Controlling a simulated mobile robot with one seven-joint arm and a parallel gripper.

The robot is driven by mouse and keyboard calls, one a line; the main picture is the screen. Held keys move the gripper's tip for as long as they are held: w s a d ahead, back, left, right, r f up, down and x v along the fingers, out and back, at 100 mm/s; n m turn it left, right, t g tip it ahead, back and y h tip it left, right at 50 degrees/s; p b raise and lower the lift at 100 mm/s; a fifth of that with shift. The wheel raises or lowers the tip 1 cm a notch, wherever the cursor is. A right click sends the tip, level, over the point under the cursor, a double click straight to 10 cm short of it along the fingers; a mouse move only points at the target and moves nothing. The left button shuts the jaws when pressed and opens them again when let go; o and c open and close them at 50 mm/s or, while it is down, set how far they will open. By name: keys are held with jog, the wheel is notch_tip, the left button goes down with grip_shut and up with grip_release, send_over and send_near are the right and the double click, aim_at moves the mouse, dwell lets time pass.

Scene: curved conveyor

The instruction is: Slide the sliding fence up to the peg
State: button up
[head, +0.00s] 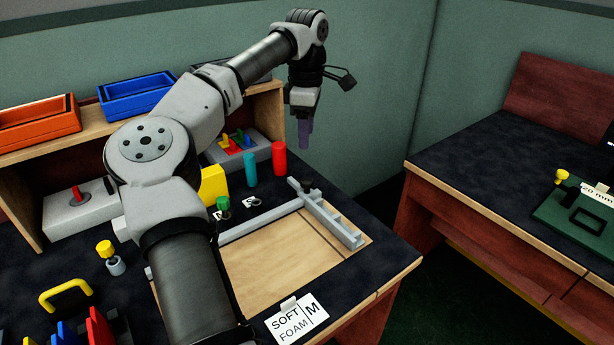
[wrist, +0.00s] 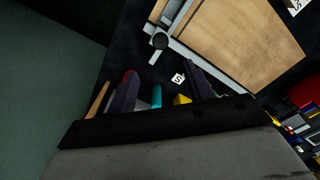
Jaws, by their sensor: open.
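The sliding fence (head: 335,222) looks like a grey stepped bar lying across the right part of a pale wooden board (head: 265,268), with a dark knob (head: 306,185) at its far end. A long grey rail (head: 255,226) runs along the board's back edge and meets it. In the wrist view the dark knob (wrist: 160,41) and rail (wrist: 215,68) show beyond my fingers. I cannot tell which piece is the peg; a green-topped knob (head: 223,204) stands behind the rail. My gripper (head: 305,133) is open and empty, pointing down, high behind the fence's far end; it also shows in the wrist view (wrist: 160,88).
A red cylinder (head: 279,159), a teal cylinder (head: 250,168) and a yellow block (head: 213,186) stand behind the board. A shelf holds blue (head: 135,97) and orange (head: 38,124) bins. A SOFT FOAM card (head: 297,318) is at the front. My arm hides the board's left part.

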aim_at(307, 181)
notch_tip(307, 181, down, 12)
jog(key=shift+s+d+f, duration=0.1)
jog(key=shift+s+f, duration=0.05)
jog(key=shift+f, duration=0.1)
jog(key=shift+c, duration=0.4)
grip_shut()
